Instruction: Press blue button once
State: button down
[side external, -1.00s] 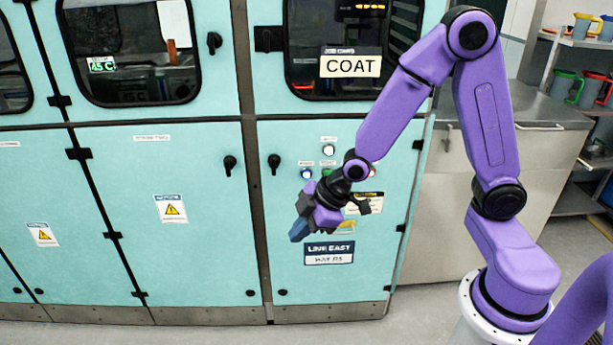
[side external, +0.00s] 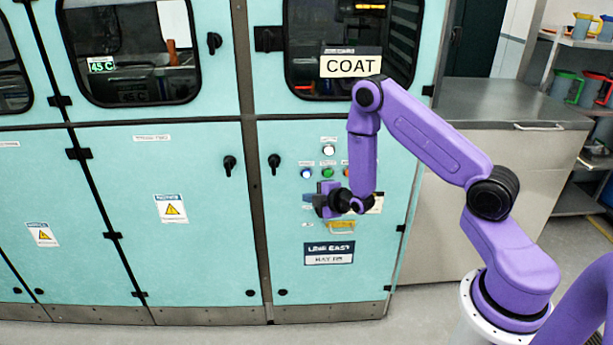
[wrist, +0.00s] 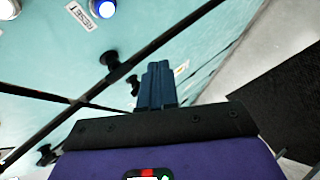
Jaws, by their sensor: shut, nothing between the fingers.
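The blue button (side external: 306,173) is a small round button in a pale ring on the turquoise cabinet panel, at the left end of a row. In the wrist view, the blue button (wrist: 103,8) is at the top edge, partly cut off, beside a RESET label. My gripper (side external: 309,199) is just below the blue button in the side view, apart from it in the picture. In the wrist view, my gripper (wrist: 158,66) has its blue fingers together and empty, with the button up and to their left. The gap to the panel cannot be told.
A green button (side external: 327,173) sits right of the blue one, and a white button (side external: 329,150) is above. An orange-red button is partly hidden by my arm. A black door handle (side external: 274,163) sticks out at the left. A LINE EASY sign (side external: 329,253) is below.

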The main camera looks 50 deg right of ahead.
aim_at(309, 177)
jog(key=shift+d, duration=0.15)
jog(key=shift+w+d, duration=3.05)
jog(key=shift+w, duration=0.05)
jog(key=shift+w+d, duration=0.1)
jog(key=shift+w+d, duration=0.2)
jog(key=shift+w+d, duration=0.3)
jog(key=shift+d, duration=0.05)
dwell(1.3)
jog(key=shift+s+a, duration=0.6)
jog(key=shift+s+a, duration=1.75)
jog(key=shift+a, duration=0.05)
